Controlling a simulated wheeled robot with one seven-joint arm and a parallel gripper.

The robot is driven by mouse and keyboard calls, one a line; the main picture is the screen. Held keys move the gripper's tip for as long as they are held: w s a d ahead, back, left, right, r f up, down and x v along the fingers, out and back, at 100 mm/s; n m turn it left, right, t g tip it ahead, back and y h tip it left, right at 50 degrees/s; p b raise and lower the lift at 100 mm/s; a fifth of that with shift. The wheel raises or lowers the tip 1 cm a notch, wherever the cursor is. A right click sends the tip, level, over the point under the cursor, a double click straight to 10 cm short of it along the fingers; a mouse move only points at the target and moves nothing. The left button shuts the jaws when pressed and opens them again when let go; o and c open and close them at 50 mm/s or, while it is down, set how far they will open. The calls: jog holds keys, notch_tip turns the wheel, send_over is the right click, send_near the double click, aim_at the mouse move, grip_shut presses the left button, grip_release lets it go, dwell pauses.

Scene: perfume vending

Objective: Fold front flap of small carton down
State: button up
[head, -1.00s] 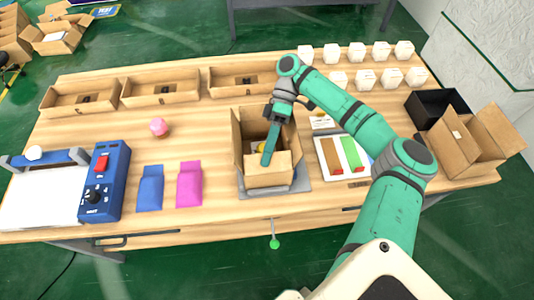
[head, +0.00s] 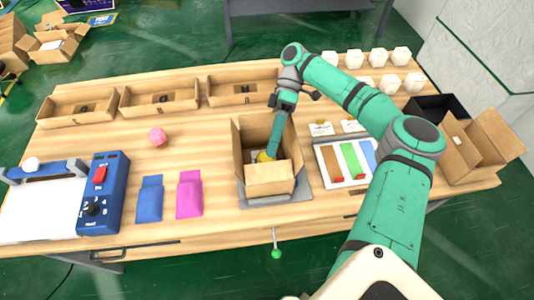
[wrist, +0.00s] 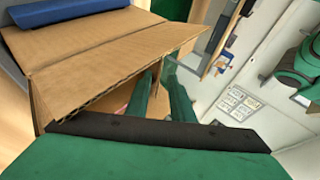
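The small brown carton (head: 268,181) stands open on a grey plate at the middle of the table. Its left side flap (head: 238,147) stands up. In the wrist view a cardboard flap (wrist: 110,70) with a bare corrugated edge slants across, creased along the panel behind it. My gripper (head: 270,154) points down into the carton's open top, behind the front panel. Its green fingers look close together, with nothing seen between them. They also show in the wrist view (wrist: 168,98), partly hidden by the flap. A yellow item (head: 263,156) lies inside, partly hidden.
Blue (head: 150,199) and pink (head: 190,194) pouches lie left of the carton. A tray with coloured strips (head: 347,162) lies close on its right. Open brown trays (head: 160,98) line the back. A larger open carton (head: 470,145) stands at the right.

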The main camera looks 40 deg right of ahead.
jog(key=shift+v, duration=1)
